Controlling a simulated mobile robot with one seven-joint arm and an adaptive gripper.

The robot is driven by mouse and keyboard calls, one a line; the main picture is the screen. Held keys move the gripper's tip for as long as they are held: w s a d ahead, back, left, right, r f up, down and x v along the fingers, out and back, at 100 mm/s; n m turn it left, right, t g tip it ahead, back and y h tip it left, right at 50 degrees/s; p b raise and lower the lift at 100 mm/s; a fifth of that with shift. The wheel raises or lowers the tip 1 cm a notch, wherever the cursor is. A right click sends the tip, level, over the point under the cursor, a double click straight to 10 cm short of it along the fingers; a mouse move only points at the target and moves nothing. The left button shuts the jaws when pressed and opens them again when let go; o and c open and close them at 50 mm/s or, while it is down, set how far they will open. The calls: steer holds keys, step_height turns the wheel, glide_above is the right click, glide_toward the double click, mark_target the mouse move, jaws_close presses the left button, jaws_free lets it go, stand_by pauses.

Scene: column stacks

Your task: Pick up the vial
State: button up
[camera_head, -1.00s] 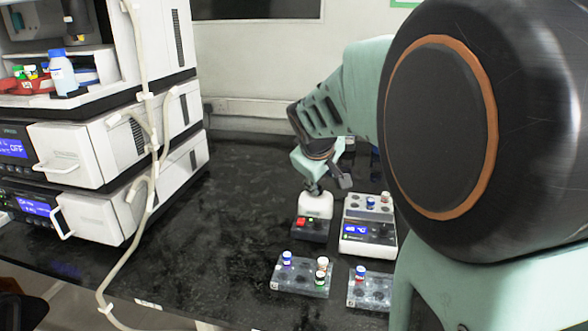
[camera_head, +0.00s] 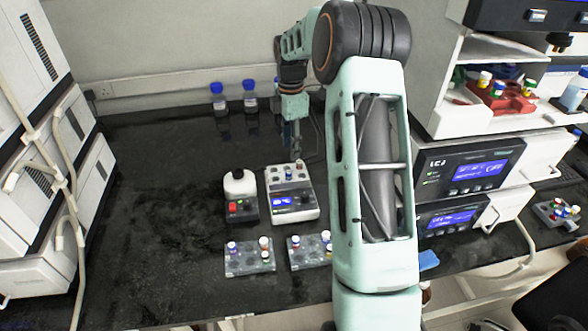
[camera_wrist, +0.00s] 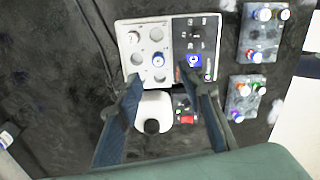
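Several small vials are in view, and I cannot tell which one the task means. One blue-capped vial (camera_head: 289,174) stands in the white heating block (camera_head: 292,207); it also shows in the wrist view (camera_wrist: 158,60). Other capped vials stand in the left rack (camera_head: 248,266) and the right rack (camera_head: 305,262). My gripper (camera_head: 293,140) points down behind and above the heating block, apart from it. In the wrist view my gripper (camera_wrist: 168,88) has its two dark fingers spread with nothing held between them. The block's vial lies beyond the fingertips.
A small mixer with a white top (camera_head: 238,186) stands left of the heating block. Blue-capped bottles (camera_head: 218,97) stand at the back wall. White instruments flank the bench on both sides. The black bench (camera_head: 150,200) is clear at the left.

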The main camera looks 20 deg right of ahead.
glide_above(289, 172)
steer(key=f, duration=0.5)
steer(key=shift+s+d, duration=0.2)
steer(key=shift+w+a+f, duration=0.15)
steer(key=shift+f, duration=1.15)
steer(key=shift+w+a+f, duration=0.1)
steer(key=shift+w+f, duration=0.05)
steer(key=shift+f, duration=1.15)
steer(key=shift+c, duration=0.7)
steer(key=c, duration=0.8)
